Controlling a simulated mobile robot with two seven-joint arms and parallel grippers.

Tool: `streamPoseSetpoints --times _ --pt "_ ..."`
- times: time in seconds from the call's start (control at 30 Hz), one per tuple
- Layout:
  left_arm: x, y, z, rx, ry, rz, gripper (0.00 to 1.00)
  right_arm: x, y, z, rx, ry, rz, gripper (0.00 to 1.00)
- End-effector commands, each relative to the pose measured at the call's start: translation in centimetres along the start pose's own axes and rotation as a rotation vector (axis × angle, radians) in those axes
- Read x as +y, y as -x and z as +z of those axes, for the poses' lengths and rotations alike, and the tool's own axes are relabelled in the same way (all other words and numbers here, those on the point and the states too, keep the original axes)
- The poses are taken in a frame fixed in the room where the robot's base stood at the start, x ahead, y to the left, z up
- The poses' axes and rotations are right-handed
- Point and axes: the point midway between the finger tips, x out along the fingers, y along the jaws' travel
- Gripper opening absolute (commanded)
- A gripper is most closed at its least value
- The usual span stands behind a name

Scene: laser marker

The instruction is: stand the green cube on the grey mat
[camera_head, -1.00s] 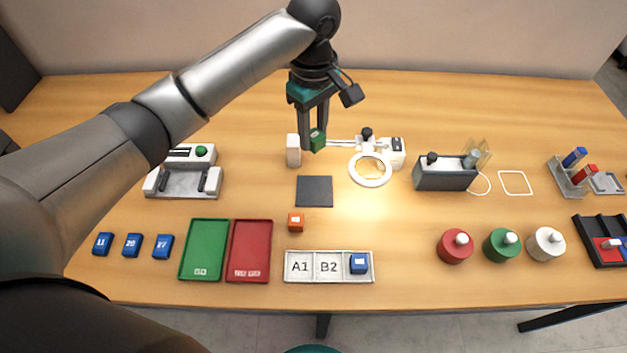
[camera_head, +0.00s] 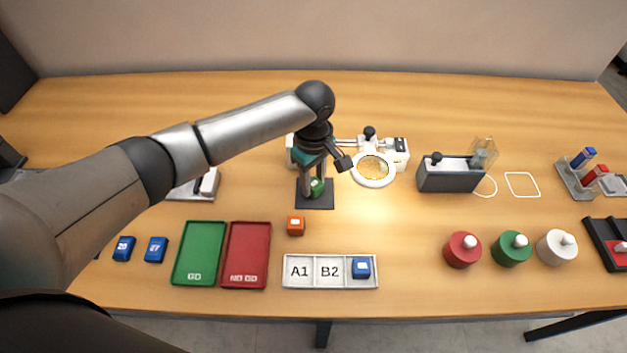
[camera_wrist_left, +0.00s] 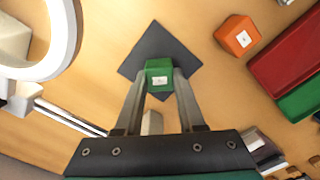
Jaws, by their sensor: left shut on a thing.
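The green cube (camera_head: 316,187) is between the fingers of my left gripper (camera_head: 313,190), which is shut on it. In the left wrist view the green cube (camera_wrist_left: 159,75) sits between the fingertips with a white label facing the camera. The grey mat (camera_head: 315,203) lies on the table under the gripper. In the left wrist view the mat (camera_wrist_left: 158,40) shows behind and around the cube. Whether the cube touches the mat I cannot tell. My right gripper is not in view.
An orange cube (camera_head: 296,226) lies just in front of the mat. A ring-shaped lamp (camera_head: 373,182) stands to its right, close to the gripper. A green tray (camera_head: 200,252), a red tray (camera_head: 246,254) and a white slotted tray (camera_head: 330,285) lie nearer the front edge.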

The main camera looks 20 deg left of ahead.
Motion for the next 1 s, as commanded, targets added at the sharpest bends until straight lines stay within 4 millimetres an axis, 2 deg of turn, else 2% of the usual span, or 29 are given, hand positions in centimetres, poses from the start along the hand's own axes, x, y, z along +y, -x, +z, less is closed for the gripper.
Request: streamPoseSetpoints --times 0.27,0.3,0.53,0.87,1.0 --pt "0.0 -0.2 0.1 -0.001 -0.001 0.0 0.0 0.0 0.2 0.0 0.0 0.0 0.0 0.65" --pt "0.1 -0.2 0.0 -0.001 -0.001 0.001 0.42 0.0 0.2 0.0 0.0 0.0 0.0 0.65" --pt "0.0 -0.1 0.0 -0.001 -0.001 0.001 0.68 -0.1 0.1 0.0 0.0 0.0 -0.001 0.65" --pt "0.1 0.1 0.0 0.0 0.0 0.002 0.68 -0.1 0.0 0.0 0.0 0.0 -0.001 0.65" --pt "0.1 2.2 0.0 -0.002 0.0 0.004 0.68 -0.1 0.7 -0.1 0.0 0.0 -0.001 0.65"
